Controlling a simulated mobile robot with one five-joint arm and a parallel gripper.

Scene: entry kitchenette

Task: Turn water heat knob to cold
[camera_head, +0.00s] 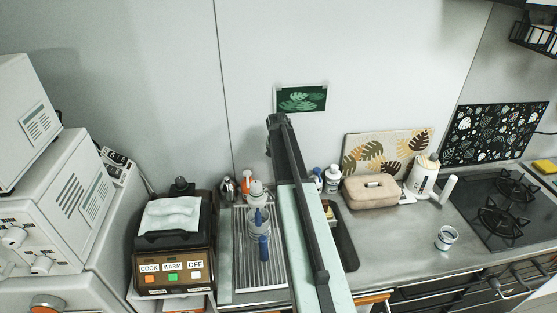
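No knob in view is readably marked for water heat or cold. A white appliance (85,258) at the lower left has a round orange-red dial (47,303), cut off by the bottom edge of the picture. Its markings and setting cannot be read. Above it, a white boxy appliance (62,188) carries two pale round knobs, a left one (14,237) and a lower right one (41,265). Their labels are too small to read. My own dark and pale green arm parts rise through the middle of the picture. My gripper cannot be made out.
A black and brown cooker (175,268) with COOK, WARM and OFF buttons stands right of the white appliances. A ribbed drainboard (258,275) holds bottles. The counter (400,235) continues right with a beige case (370,191), white kettle (422,177), cup (446,238) and gas stove (505,205).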

